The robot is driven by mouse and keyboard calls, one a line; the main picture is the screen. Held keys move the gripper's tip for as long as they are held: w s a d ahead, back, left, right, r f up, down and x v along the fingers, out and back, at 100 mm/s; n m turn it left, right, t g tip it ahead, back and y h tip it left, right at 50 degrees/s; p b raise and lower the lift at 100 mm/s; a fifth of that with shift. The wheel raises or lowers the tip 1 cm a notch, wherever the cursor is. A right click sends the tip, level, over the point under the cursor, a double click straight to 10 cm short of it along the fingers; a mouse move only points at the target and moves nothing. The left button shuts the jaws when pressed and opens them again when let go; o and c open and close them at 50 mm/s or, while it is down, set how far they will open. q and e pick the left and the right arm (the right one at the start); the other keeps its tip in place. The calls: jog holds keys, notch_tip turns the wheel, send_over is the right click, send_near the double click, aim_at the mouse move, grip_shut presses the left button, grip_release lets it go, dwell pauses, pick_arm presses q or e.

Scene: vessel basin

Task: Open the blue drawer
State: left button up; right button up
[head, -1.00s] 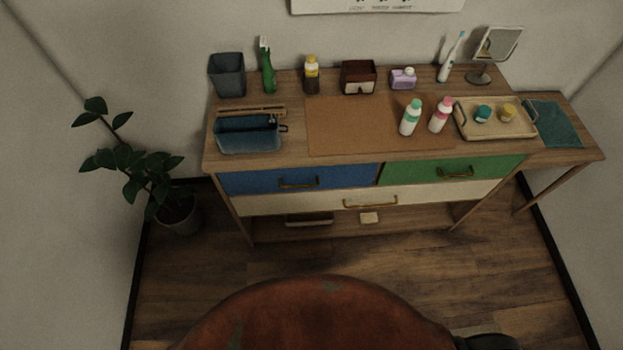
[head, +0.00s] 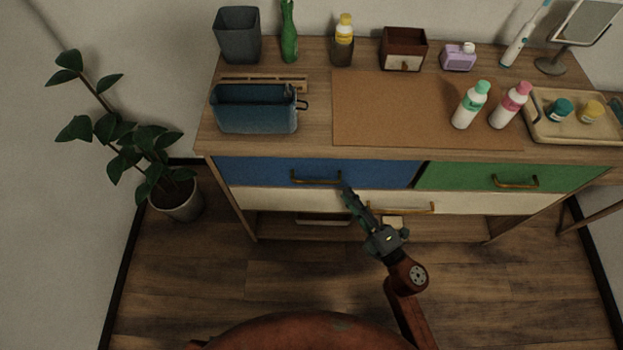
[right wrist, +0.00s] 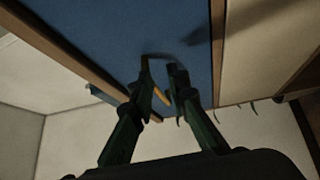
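The blue drawer (head: 260,172) is at the upper left of the cabinet front in the head view, and its front looks flush with the frame. Its brass handle (head: 312,182) runs across the front. My right gripper (head: 346,189) is at the right end of this handle. In the right wrist view the blue drawer (right wrist: 120,25) fills the top. There my right gripper (right wrist: 161,67) has its fingers apart, with part of the brass handle (right wrist: 161,96) showing between them. I cannot tell whether they touch it. My left gripper is not in view.
A green drawer (head: 460,177) is to the right, and a cream drawer (head: 270,201) runs below. The cabinet top (head: 315,140) holds a blue basket (head: 255,112), bottles and a tray (head: 545,128). A potted plant (head: 178,200) stands left. The floor in front is clear.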

aim_at(315, 181)
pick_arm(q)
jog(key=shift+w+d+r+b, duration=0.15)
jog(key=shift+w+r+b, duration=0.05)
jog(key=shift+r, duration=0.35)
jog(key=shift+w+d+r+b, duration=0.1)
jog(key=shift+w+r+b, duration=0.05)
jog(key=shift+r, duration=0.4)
pick_arm(e)
jog(key=shift+w+a+r+n+g+y, duration=0.35)
jog(key=shift+w+a+r+n+y, duration=0.25)
jog(key=shift+a, duration=1.05)
jog(key=shift+w+a+r+n+g+y, duration=0.4)
jog(key=shift+w+a+n, duration=0.3)
jog(key=shift+a, duration=0.95)
jog(key=shift+w+a+r+n+g+y, duration=0.35)
jog(key=shift+w+a+r+n+y, duration=0.25)
jog(key=shift+a, duration=1.05)
jog(key=shift+s+f, duration=0.1)
jog(key=shift+f, duration=0.05)
jog(key=shift+c, duration=0.6)
grip_shut()
